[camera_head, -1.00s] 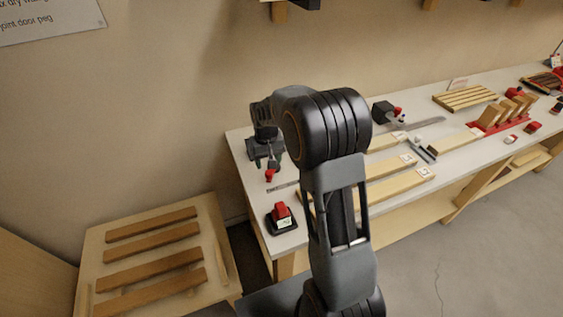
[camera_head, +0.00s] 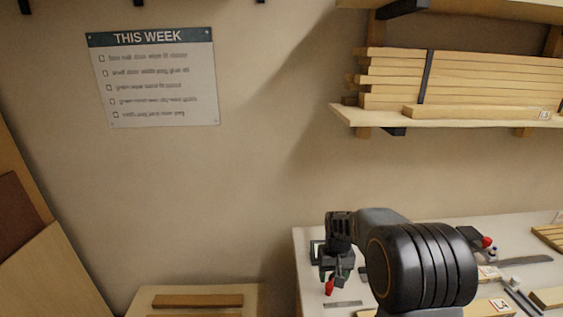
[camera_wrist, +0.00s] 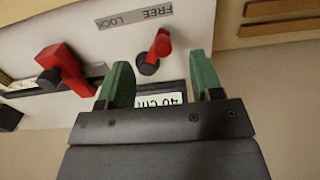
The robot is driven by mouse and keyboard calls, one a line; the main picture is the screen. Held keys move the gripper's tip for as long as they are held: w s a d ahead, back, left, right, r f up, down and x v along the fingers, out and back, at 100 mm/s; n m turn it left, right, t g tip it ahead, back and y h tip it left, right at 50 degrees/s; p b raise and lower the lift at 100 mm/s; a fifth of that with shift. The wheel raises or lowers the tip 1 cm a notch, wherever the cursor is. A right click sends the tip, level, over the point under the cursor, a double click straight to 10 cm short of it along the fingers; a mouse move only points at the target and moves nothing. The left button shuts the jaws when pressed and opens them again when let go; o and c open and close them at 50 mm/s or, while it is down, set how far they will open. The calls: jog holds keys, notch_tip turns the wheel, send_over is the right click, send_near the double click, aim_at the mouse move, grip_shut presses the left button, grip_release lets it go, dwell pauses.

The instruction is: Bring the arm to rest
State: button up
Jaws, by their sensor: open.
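My gripper (camera_wrist: 160,88) is open in the wrist view, with two green fingers apart and nothing between them held. Beyond the fingers are a small red-handled lever (camera_wrist: 158,45) on a dark base, a display reading 40 cm (camera_wrist: 172,98) partly hidden by my gripper, and a plate marked FREE and LOCK (camera_wrist: 135,16). In the head view my arm is folded over the workbench (camera_head: 308,255), with the gripper pointing down at the bench's left end near a red knob (camera_head: 330,287). Whether the gripper touches anything there I cannot tell.
A larger red clamp handle (camera_wrist: 66,68) is left of the fingers. A shelf (camera_head: 450,118) with strapped boards (camera_head: 480,80) hangs above the bench. A slatted stand (camera_head: 195,290) is at lower left. A THIS WEEK notice (camera_head: 152,80) is on the wall.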

jog(key=s+a+r+t, duration=0.1)
jog(key=s+r+t, duration=0.1)
jog(key=s+r, duration=0.4)
jog(key=s+r+t, duration=0.3)
jog(key=s+r, duration=0.4)
jog(key=s, duration=0.5)
jog(key=shift+s+a+r, duration=0.3)
jog(key=shift+s+a, duration=0.1)
